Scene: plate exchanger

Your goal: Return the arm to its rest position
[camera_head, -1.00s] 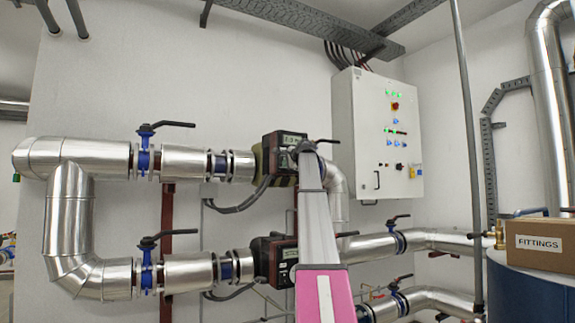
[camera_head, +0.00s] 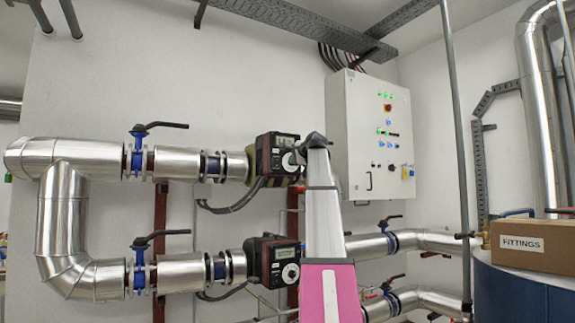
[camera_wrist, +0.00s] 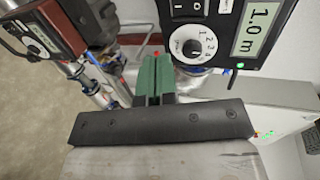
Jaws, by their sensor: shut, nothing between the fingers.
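My gripper (camera_wrist: 153,79) shows in the wrist view as two green fingers side by side, shut with nothing between them. In front of it, apart as far as I can see, is a dark pump control face (camera_wrist: 200,45) with a dial and a display reading 1.0 m. A second pump face with a dial (camera_wrist: 38,40) is at the upper left. In the head view my arm (camera_head: 322,215) rises at the centre, just right of the upper pump (camera_head: 278,155) and lower pump (camera_head: 272,262). The fingers cannot be made out there.
A white control cabinet (camera_head: 380,135) hangs on the wall right of my arm. Silver pipes (camera_head: 65,210) with blue valves (camera_head: 137,160) run at the left. A FITTINGS box (camera_head: 530,243) sits on a blue drum (camera_head: 520,285) at the right. A thin vertical pipe (camera_head: 458,150) stands between.

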